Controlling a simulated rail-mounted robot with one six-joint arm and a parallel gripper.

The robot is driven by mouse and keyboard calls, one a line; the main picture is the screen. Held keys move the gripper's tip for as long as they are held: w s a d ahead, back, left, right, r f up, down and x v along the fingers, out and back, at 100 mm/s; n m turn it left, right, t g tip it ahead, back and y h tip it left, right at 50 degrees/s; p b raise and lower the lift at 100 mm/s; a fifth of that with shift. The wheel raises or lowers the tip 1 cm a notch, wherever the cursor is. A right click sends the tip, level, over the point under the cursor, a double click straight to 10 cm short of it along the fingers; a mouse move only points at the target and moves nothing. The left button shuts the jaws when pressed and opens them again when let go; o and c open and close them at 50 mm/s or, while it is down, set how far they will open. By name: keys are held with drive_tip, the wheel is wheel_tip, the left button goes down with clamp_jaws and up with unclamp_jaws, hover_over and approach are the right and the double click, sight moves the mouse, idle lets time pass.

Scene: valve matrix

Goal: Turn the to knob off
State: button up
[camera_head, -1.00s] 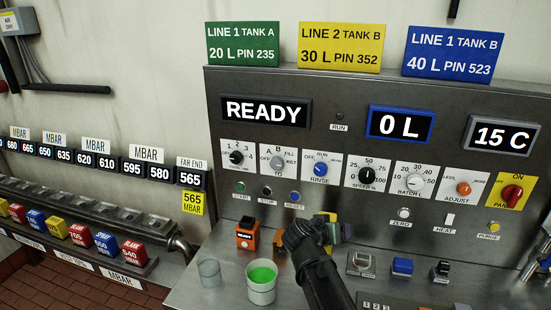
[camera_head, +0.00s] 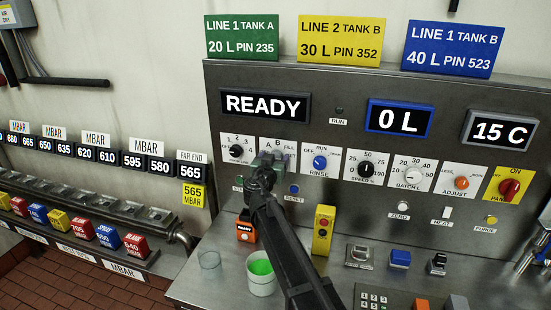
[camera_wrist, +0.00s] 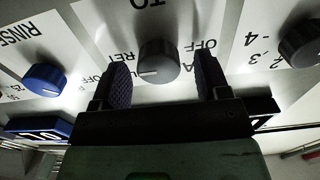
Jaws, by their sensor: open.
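The TO knob (camera_wrist: 158,60) is a grey round dial on a white plate in the wrist view, which shows the panel upside down. Its white pointer line points to the picture's left. OFF is printed to the right of the knob, and the plate is partly hidden by my fingers. My gripper (camera_wrist: 162,80) is open, with one dark finger on each side of the knob and visible gaps between. In the head view my gripper (camera_head: 268,162) is in front of the TO plate (camera_head: 290,147) and hides the knob.
The blue RINSE knob (camera_head: 320,162) and the black numbered knob (camera_head: 236,151) flank the TO plate closely. Buttons sit below. On the bench stand a yellow button box (camera_head: 323,230), an orange READY box (camera_head: 246,230) and a cup of green liquid (camera_head: 261,274).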

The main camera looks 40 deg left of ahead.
drive_tip(key=shift+w+a, duration=0.25)
drive_tip(key=shift+w, duration=0.4)
drive_tip(key=c, duration=0.9)
